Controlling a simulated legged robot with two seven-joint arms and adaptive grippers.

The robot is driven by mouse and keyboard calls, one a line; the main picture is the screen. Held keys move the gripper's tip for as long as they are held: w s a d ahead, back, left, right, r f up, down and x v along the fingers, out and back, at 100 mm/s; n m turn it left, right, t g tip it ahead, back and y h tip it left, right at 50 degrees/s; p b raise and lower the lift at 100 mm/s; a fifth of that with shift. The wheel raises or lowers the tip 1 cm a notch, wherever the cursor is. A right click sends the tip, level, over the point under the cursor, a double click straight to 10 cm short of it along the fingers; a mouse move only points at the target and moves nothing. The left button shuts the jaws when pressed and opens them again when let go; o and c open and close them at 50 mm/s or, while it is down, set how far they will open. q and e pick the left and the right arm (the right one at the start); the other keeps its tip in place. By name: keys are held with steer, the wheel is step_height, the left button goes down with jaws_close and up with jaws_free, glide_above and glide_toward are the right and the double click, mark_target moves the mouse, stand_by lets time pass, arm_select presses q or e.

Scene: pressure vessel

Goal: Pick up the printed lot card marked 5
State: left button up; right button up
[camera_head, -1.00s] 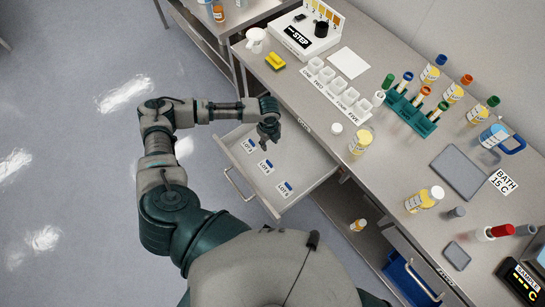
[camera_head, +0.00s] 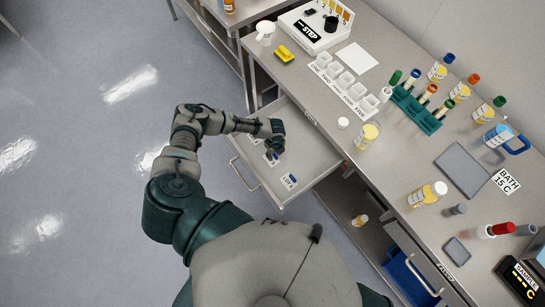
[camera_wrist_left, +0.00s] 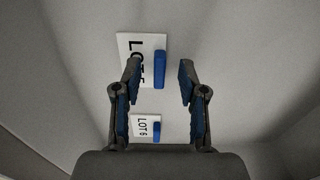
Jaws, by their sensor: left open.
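The lot card marked 5 (camera_wrist_left: 128,48) is a white card with a blue tab (camera_wrist_left: 160,70), lying flat in the open drawer. My left gripper (camera_wrist_left: 160,78) is open above it. In the left wrist view the tab lies between the two fingertips, and a finger covers part of the print. In the head view the left gripper (camera_head: 275,146) hangs low over the drawer and partly hides this card (camera_head: 269,161). The lot 6 card (camera_wrist_left: 146,127) lies beside it and also shows in the head view (camera_head: 288,182). My right gripper is not in view.
The drawer (camera_head: 312,183) is pulled out from under the bench, its walls rising around the cards. A third card (camera_head: 255,141) lies toward the drawer's far side, partly hidden. Cups, a tube rack (camera_head: 416,110) and bottles stand on the bench above.

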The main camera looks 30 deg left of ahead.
arm_select(q)
steer(key=shift+f, duration=0.3)
jaws_close()
steer(key=shift+r, duration=0.15)
